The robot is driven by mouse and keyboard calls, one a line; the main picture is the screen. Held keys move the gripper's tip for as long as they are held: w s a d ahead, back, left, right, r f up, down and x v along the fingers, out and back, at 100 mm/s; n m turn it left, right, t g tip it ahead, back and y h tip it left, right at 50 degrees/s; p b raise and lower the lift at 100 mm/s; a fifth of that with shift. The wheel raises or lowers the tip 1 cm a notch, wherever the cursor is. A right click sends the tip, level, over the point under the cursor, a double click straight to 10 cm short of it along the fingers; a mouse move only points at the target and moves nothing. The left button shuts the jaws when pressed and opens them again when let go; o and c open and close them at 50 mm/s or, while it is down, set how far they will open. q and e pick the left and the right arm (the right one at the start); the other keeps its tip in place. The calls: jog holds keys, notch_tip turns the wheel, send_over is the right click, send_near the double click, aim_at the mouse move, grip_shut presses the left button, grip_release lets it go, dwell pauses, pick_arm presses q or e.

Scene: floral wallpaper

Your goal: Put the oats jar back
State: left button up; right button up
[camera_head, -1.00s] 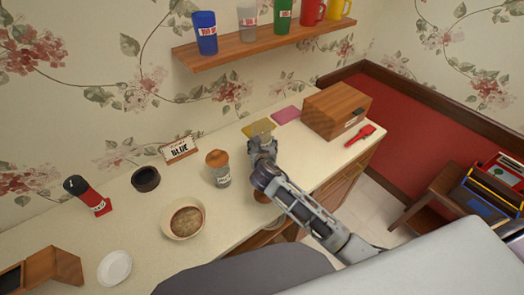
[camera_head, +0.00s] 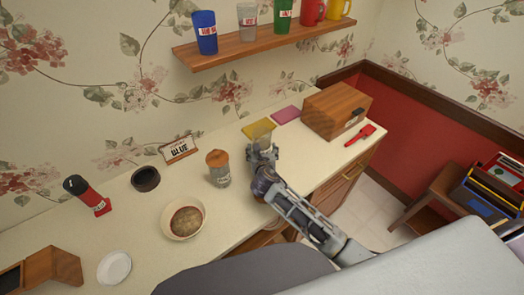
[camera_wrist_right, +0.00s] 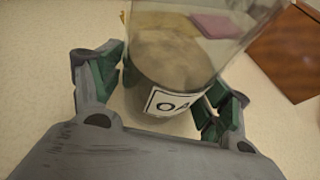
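The oats jar (camera_wrist_right: 168,60) is clear, holds pale contents and has a white label partly reading "OA". It stands on the counter by the yellow mat (camera_head: 257,129); I cannot tell if it overlaps the mat. In the head view the jar (camera_head: 265,143) shows faintly between my fingers; its top is cut off in the wrist view. My right gripper (camera_head: 263,156) is low around the jar, a finger on each side. In the wrist view the fingers (camera_wrist_right: 165,98) look spread, close beside the jar. My left gripper is not in view.
An orange-lidded jar (camera_head: 219,169) stands close left of my right gripper. A bowl of brown food (camera_head: 183,219), a "BLUE" sign (camera_head: 180,149), a pink mat (camera_head: 286,114), a wooden box (camera_head: 337,108) and a red tool (camera_head: 360,135) share the counter. A shelf (camera_head: 265,45) holds several cups.

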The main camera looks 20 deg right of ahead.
jog(key=shift+r, duration=0.15)
dwell(0.3)
jog(key=shift+v, duration=6)
